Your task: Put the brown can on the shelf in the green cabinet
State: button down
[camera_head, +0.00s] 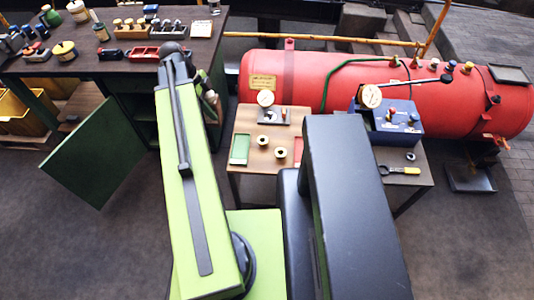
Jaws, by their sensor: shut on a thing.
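The green cabinet (138,97) stands under the dark workbench at the upper left. Its green door (93,157) is swung open toward the left. My lime-green arm reaches up across the picture in front of the cabinet and covers much of its opening. The shelf inside is mostly in shadow or behind my arm. A small brownish object (211,98) shows just right of my arm, by the cabinet; I cannot tell whether it is the brown can. My gripper does not show clearly; the arm hides that area.
The workbench top (100,67) holds several tins, tools and a red tray (158,53). A small wooden table (244,122) with gauges and a blue box (390,124) stands at centre right, before a red boiler (450,100). Yellow bins (30,107) sit left. Grey floor is clear at lower left.

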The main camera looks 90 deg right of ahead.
jog(key=shift+f, duration=0.1)
jog(key=s+a+b+x, duration=0.1)
jog(key=b+x, duration=1.1)
jog(key=x, duration=0.2)
jog(key=s+a+r+b+x, duration=0.1)
jog(key=s+a+b+x, duration=0.1)
jog(key=b+x, duration=1.1)
jog(key=shift+s+f, duration=0.4)
